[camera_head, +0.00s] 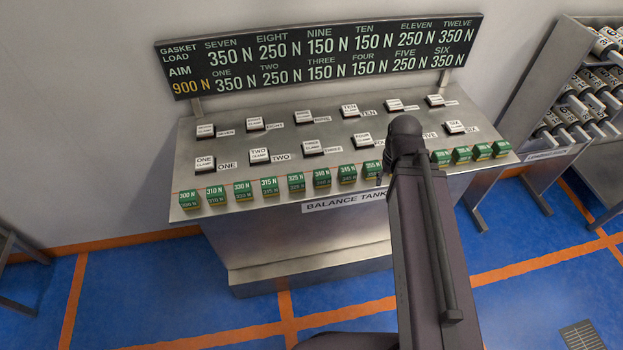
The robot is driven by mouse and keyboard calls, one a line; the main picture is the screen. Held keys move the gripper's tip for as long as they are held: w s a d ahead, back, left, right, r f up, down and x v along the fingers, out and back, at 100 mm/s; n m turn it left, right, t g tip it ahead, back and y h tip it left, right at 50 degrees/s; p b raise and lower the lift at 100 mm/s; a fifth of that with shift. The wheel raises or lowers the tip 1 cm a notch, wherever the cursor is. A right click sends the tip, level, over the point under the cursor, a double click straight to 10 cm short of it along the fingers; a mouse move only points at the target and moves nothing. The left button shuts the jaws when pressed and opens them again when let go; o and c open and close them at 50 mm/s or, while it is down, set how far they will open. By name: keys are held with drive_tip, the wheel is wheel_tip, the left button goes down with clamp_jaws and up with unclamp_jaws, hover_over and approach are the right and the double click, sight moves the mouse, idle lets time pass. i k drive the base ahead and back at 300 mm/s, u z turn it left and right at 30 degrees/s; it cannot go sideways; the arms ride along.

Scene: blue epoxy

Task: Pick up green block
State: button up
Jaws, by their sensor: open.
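Several green blocks stand in a row along the front edge of a steel console (290,170). They carry white load labels such as 300 N on the leftmost green block (189,199), 310 N on the green block beside it (215,195) and 315 N on another green block (269,187). More green blocks (461,155) stand at the right end of the row. My dark arm rises from the bottom and crosses the front edge right of centre, hiding part of the row. My gripper cannot be made out; the arm may hide it.
Numbered clamp buttons (260,156) with name plates cover the console top. A black load board (320,55) stands behind them. A rack of cylinders (570,110) stands at the right. A metal stand (15,245) is at the left edge.

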sight(296, 182)
drive_tip(key=z, duration=1.05)
drive_tip(key=k, duration=0.45)
drive_tip(key=u, duration=1.5)
